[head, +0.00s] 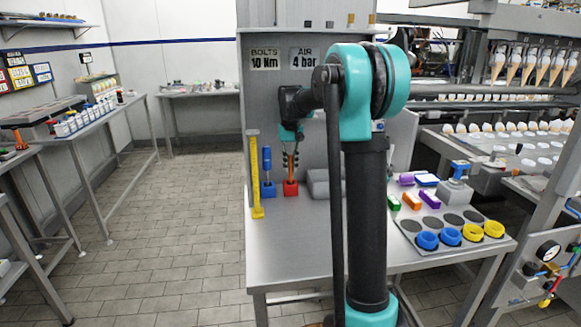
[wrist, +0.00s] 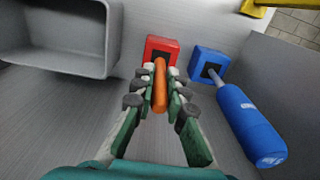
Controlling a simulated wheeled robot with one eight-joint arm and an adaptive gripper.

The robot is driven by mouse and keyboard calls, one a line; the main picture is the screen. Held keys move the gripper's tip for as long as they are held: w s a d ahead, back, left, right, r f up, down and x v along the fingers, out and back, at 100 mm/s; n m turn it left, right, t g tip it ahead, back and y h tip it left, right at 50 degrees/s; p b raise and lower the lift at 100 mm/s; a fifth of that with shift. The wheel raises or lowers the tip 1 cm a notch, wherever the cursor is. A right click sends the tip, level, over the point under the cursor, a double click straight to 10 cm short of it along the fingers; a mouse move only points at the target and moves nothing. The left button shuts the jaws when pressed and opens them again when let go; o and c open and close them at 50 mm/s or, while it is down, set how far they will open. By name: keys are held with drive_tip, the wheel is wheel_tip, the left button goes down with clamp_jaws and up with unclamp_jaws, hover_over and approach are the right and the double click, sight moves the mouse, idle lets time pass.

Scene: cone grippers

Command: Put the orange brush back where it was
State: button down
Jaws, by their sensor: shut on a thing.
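The orange brush (head: 290,170) is held between the fingers of my gripper (head: 290,158). In the wrist view the orange handle (wrist: 160,88) lies between the two fingertips of my gripper (wrist: 159,104). The red holder block (head: 291,188) stands on the bench directly below the brush. In the wrist view the brush's far end meets the dark opening of the red block (wrist: 152,44). How deep it sits in the opening is hidden.
A blue holder (head: 268,189) with a blue-handled tool (head: 267,160) stands just left of the red one. A yellow upright (head: 255,175) is farther left. A grey bin (head: 318,183) sits close on the right. The front of the bench (head: 295,255) is clear.

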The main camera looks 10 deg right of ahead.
drive_tip(key=shift+f, duration=0.25)
drive_tip(key=c, duration=1.5)
unclamp_jaws()
drive_tip(key=shift+c, duration=0.2)
wheel_tip(320, 180, up, 12)
drive_tip(key=shift+s+r, duration=0.1)
drive_tip(key=shift+s, duration=0.05)
